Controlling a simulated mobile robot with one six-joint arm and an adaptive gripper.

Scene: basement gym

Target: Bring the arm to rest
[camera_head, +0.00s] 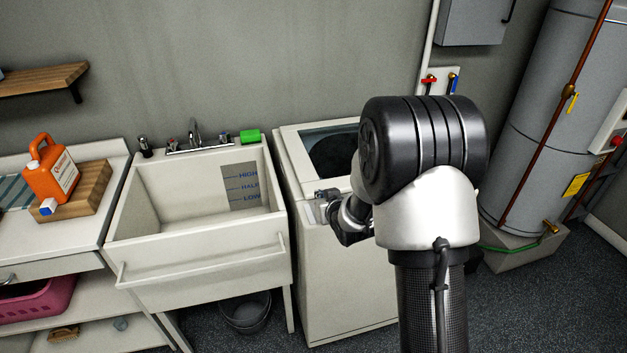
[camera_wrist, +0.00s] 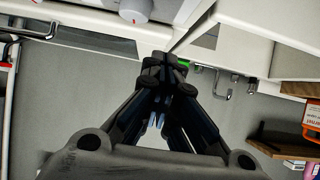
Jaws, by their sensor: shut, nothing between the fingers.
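My arm rises in front of the white washing machine (camera_head: 345,275) in the head view, its black and white links hiding part of the machine's top. My gripper is mostly hidden there behind my arm; only dark parts of the wrist show beside the machine. In the wrist view my gripper (camera_wrist: 163,65) is shut, its fingertips together, with nothing between them. The fingers appear in front of the grey wall and the pale machine and sink edges. I cannot tell how far the fingertips are from those surfaces.
A utility sink (camera_head: 205,245) stands left of the machine, with a green block (camera_head: 250,136) on its back rim. An orange jug (camera_head: 50,170) stands on a wooden board (camera_head: 88,200) at the left. A grey water tank (camera_head: 545,120) stands at the right. Floor (camera_head: 520,315) is clear there.

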